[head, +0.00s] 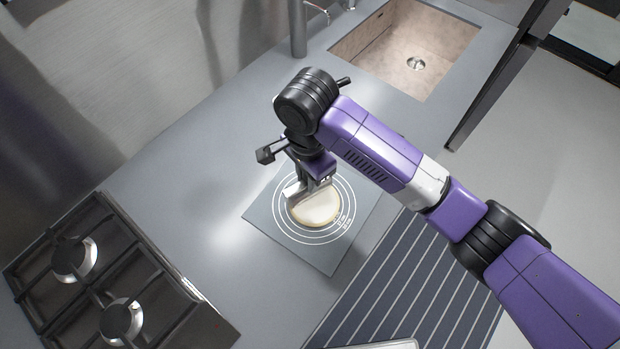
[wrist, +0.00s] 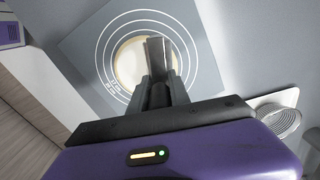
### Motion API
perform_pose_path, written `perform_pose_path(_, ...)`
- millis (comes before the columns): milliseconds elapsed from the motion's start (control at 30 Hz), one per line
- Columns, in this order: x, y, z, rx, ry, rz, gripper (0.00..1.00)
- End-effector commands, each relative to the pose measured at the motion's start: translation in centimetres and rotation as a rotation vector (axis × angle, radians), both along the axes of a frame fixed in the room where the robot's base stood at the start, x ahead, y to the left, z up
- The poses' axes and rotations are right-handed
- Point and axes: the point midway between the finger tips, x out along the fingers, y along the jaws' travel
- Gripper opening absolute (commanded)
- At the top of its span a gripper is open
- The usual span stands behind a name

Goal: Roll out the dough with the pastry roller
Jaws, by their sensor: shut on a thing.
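The dough (head: 318,208) is a pale, flat round disc lying inside the printed rings of a dark grey mat (head: 272,222) on the counter. It also shows in the wrist view (wrist: 129,65), partly covered. My gripper (wrist: 158,90) is shut on the pastry roller (wrist: 158,52), a shiny metal piece pointing down over the dough. In the head view, my gripper (head: 314,182) is above the dough's far edge, and the roller (head: 292,191) shows beside it. I cannot tell whether the roller touches the dough. My fingers hide part of the roller.
A gas hob (head: 110,285) is at the lower left and a sink (head: 390,50) at the upper right, with a tap (head: 298,28). A striped runner (head: 415,285) lies below the counter.

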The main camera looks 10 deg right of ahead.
Motion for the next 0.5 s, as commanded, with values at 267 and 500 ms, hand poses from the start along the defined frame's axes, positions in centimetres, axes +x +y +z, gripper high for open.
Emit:
perform_pose_path(267, -0.7, -0.3, -0.2, -0.001, 0.005, 0.000, 0.00)
perform_pose_path(500, -2.3, -1.1, -0.1, 0.000, 0.006, 0.000, 0.00)
